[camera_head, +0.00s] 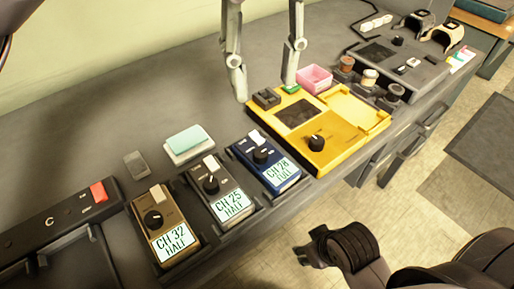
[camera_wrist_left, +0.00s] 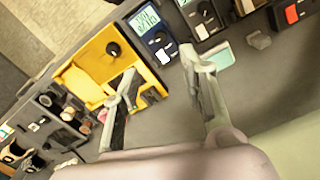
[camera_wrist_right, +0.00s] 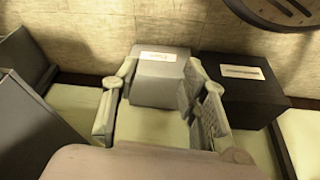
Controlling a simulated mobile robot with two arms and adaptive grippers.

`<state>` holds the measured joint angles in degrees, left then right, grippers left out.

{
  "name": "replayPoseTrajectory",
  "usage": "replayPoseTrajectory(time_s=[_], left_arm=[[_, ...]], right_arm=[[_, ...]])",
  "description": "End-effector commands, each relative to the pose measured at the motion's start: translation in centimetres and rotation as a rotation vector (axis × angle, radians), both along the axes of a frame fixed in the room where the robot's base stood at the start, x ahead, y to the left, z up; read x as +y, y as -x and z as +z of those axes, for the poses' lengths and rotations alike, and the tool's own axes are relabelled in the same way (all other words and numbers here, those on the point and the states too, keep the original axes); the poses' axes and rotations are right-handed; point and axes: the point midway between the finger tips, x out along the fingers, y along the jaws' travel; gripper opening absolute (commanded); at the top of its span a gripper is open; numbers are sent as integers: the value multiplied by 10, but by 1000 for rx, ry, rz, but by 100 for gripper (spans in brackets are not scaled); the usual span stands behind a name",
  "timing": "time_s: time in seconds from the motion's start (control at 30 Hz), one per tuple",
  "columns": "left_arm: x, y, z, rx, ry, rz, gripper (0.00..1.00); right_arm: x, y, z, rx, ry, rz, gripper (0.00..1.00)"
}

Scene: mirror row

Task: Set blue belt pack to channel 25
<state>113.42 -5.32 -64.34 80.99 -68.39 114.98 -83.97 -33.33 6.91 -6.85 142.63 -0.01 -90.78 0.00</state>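The blue belt pack (camera_head: 283,186) stands at the right end of a row of three packs. My left gripper (camera_head: 266,91) is open and empty, above the counter behind the yellow unit, apart from the blue pack. Its two fingers also show in the left wrist view (camera_wrist_left: 160,62). My right gripper (camera_wrist_right: 160,66) is open, with nothing seen between its fingers, facing grey boxes away from the packs.
A grey pack (camera_head: 219,193) reads CH 25 HALF and a brown pack (camera_head: 172,229) reads CH 32 HALF. The yellow unit (camera_head: 350,135) with a knob sits right of the blue pack. A pink box (camera_head: 315,78) and small jars stand behind it. The counter's back left is clear.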

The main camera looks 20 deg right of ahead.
Motion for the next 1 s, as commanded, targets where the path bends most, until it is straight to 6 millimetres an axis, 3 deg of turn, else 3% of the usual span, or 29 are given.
replayPoseTrajectory(time_s=[0.03, 0.1, 0.2, 0.6, 0.8, 1.0], left_arm=[[1, 0, -17, 4, -1, -1, 39], [1, 0, -32, 3, -1, -1, 39], [1, 0, -54, 2, -1, 0, 39], [1, -1, -110, 1, 1, 2, 39], [0, -1, -130, 1, 2, 2, 39], [0, -1, -137, -1, 1, 2, 39]], right_arm=[[0, 0, -11, 5, 1, 0, 40], [1, -3, -16, -8, -2, 1, 40], [8, -27, -13, -113, -24, 10, 40], [33, -101, 24, -498, -105, 39, 40], [41, -122, 43, -632, -135, 48, 40], [44, -129, 52, -684, -147, 52, 40]])
